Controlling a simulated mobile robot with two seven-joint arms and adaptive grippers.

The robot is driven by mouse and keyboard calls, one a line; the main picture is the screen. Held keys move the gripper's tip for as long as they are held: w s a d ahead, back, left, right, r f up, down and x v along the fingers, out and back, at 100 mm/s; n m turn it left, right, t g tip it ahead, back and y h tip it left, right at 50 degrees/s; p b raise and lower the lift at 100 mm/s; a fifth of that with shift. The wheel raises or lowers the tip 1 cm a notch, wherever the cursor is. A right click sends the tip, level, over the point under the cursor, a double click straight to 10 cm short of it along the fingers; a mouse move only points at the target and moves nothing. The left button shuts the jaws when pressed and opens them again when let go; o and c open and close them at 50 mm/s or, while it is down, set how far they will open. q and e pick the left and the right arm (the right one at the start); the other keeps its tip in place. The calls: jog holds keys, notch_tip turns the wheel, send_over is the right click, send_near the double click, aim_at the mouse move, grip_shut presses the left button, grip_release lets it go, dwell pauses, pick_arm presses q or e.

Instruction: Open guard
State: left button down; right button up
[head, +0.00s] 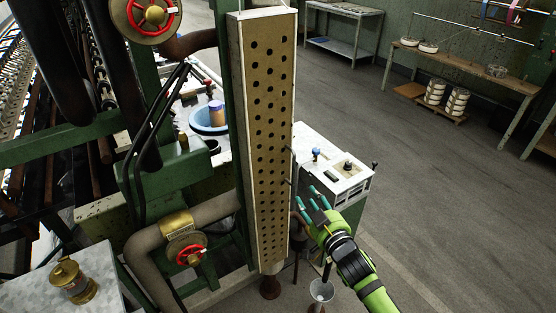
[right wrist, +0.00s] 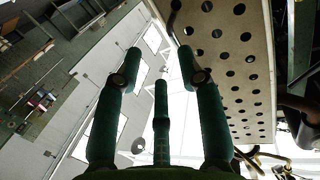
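The guard (head: 266,140) is a tall, narrow beige panel with rows of round holes. It stands upright in front of the machine's green frame and looks shut. It fills the upper right of the right wrist view (right wrist: 226,62). Small dark fittings show at its right edge. My right gripper (head: 314,200), green with teal fingers, is just right of the guard's lower right edge. In the right wrist view its three fingers are spread, with nothing between them, beside the panel's edge. Whether a finger touches the guard is unclear. My left gripper is not in view.
A white-topped cabinet (head: 335,172) with small knobs stands behind my right gripper. A pipe with a red-wheeled valve (head: 190,250) and a small table with a brass lamp (head: 75,282) are at left. A funnel (head: 320,290) stands below. Open floor (head: 440,210) lies at right.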

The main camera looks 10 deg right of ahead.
jog(key=shift+t+y, duration=0.4)
jog(key=shift+t, duration=0.1)
jog(key=shift+w+a+r+p, duration=0.35)
jog(key=shift+w+r, duration=0.45)
jog(key=shift+w, duration=0.5)
jog(key=shift+w+a+r+p, duration=0.2)
jog(key=shift+w+a+r, duration=0.2)
jog(key=shift+w+r, duration=0.65)
jog(key=shift+w+a+r+p, duration=0.25)
jog(key=shift+w+a+r, duration=0.2)
jog(key=shift+w, duration=1.1)
grip_shut()
